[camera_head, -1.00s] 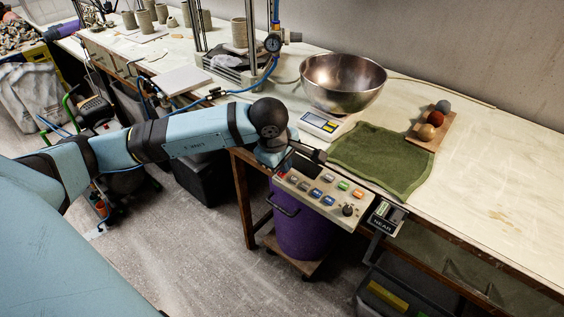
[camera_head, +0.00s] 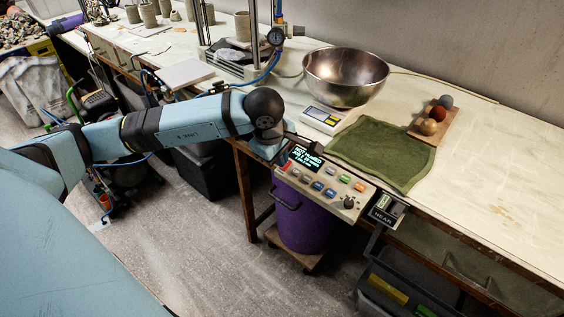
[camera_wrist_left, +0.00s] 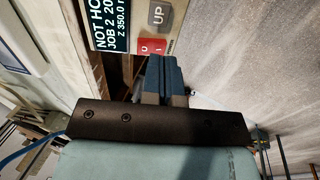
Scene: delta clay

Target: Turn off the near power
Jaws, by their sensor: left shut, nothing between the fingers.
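The near power switch box (camera_head: 386,208), a small dark box labelled NEAR with a pale lit face, hangs on the table's front edge, right of the control panel (camera_head: 325,183). The panel has colored keys, a black knob and a lit screen (camera_head: 305,158). My left gripper (camera_head: 284,157) is at the panel's left end, largely hidden by my wrist, well left of the NEAR box. In the left wrist view its fingers (camera_wrist_left: 164,72) are together and empty, with the tips beside the panel's red key (camera_wrist_left: 152,47). I cannot tell whether they touch it. My right gripper is not in view.
A green cloth (camera_head: 380,153), a scale (camera_head: 322,119), a steel bowl (camera_head: 345,75) and a wooden board (camera_head: 441,132) with balls lie on the table (camera_head: 500,200). A purple bin (camera_head: 305,215) stands below the panel. The table's right side is clear.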

